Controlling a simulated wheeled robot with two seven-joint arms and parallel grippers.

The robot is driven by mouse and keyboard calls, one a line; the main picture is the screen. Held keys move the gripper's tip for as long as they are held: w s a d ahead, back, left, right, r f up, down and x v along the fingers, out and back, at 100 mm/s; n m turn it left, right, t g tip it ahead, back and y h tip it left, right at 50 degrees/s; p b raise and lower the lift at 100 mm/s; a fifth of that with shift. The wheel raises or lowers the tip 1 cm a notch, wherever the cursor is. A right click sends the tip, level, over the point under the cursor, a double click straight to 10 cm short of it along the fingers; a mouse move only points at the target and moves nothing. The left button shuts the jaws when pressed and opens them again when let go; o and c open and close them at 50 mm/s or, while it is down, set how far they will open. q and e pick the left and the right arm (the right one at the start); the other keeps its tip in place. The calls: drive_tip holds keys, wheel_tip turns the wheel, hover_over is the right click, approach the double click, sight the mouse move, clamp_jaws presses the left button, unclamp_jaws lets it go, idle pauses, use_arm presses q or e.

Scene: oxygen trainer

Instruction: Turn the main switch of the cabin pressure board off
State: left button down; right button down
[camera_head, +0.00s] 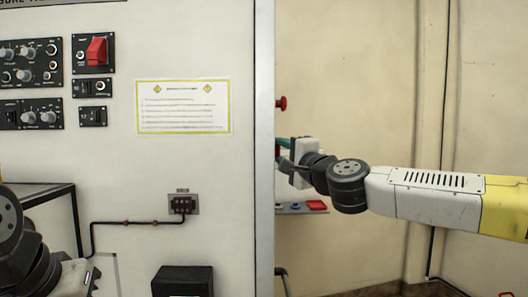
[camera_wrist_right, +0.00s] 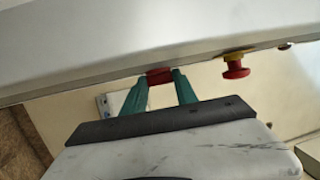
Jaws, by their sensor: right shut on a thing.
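The cabin pressure board (camera_head: 190,60) is a tall pale cabinet at the left of the head view, its title partly cut off at the top. My right gripper (camera_head: 284,153) is at the board's right side edge, its fingertips partly hidden by it. In the wrist view my right gripper (camera_wrist_right: 160,80) has its two teal fingers closed on a red handle (camera_wrist_right: 159,74) at the board's side. The handle's base and its angle are mostly hidden. I cannot read any label that names it the main switch.
A red mushroom button (camera_wrist_right: 235,68) with a yellow collar is beside the gripped handle; its red knob also shows in the head view (camera_head: 282,103). A big red rocker switch (camera_head: 97,50) and small control panels are on the board's front. A black box (camera_head: 182,281) stands low.

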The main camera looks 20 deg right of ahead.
drive_tip(key=n+t, duration=0.1)
drive_tip(key=f+n+t+y, duration=0.1)
drive_tip(key=t, duration=0.1)
drive_tip(key=shift+w+a+y, duration=0.1)
drive_tip(key=shift+a+y, duration=0.05)
drive_tip(key=shift+y, duration=0.15)
drive_tip(key=shift+w+f+n+t+y, duration=0.15)
drive_tip(key=shift+n+t+y, duration=1.05)
drive_tip(key=shift+n+y, duration=0.4)
drive_tip(key=c, duration=1)
unclamp_jaws()
drive_tip(key=shift+o, duration=0.2)
drive_tip(key=v, duration=0.7)
drive_tip(key=shift+s+d+f, duration=0.2)
drive_tip(key=shift+f, duration=0.05)
drive_tip(key=shift+s+r, duration=0.1)
